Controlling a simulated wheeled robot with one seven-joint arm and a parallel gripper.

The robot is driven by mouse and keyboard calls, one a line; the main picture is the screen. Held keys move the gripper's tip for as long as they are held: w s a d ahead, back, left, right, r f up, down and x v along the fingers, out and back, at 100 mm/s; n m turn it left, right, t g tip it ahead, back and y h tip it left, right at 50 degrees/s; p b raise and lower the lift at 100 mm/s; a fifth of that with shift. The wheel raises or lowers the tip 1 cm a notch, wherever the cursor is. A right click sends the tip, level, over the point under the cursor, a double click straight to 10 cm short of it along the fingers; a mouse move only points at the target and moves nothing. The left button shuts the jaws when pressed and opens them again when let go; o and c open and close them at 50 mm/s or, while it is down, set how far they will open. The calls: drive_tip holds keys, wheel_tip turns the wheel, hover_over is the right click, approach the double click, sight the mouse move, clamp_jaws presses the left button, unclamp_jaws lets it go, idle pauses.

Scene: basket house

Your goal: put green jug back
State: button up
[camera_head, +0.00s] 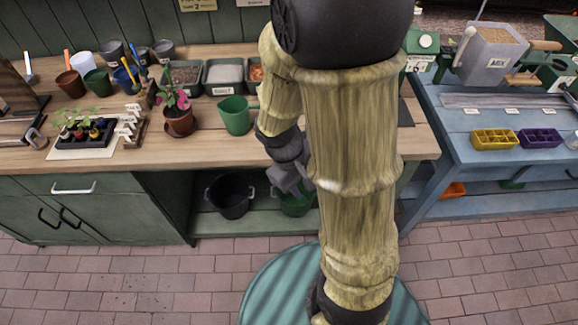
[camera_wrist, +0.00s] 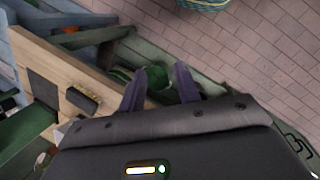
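A green jug (camera_head: 236,115) stands upright on the wooden counter, right of the potted pink flower. My gripper (camera_head: 290,184) hangs at the counter's front edge, lower and to the right of the jug, apart from it. In the wrist view my gripper (camera_wrist: 160,86) has its two dark fingers spread, with nothing seen held between them. Beyond the fingertips is a round green object (camera_wrist: 157,77), which looks like the green bucket (camera_head: 296,201) on the low shelf. My arm partly hides that bucket in the head view.
A black bucket (camera_head: 230,196) stands on the low shelf (camera_head: 245,225). The potted flower (camera_head: 180,121), seedling tray (camera_head: 84,136) and several pots and bins crowd the wooden counter (camera_head: 215,155). A blue table (camera_head: 470,165) stands at right. The brick floor (camera_head: 130,280) in front is clear.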

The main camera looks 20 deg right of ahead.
wheel_tip(320, 180, up, 5)
drive_tip(key=w+a+m+t+y, duration=0.1)
drive_tip(key=a+m+t+y, duration=0.1)
drive_tip(key=m+t, duration=0.1)
drive_tip(key=shift+w+a+m+t+y, duration=0.3)
drive_tip(key=shift+w+m+y, duration=0.1)
drive_tip(key=shift+m, duration=0.3)
drive_tip(key=shift+w+p+v, duration=0.25)
drive_tip(key=shift+p+v, duration=0.8)
drive_tip(key=shift+r, duration=0.1)
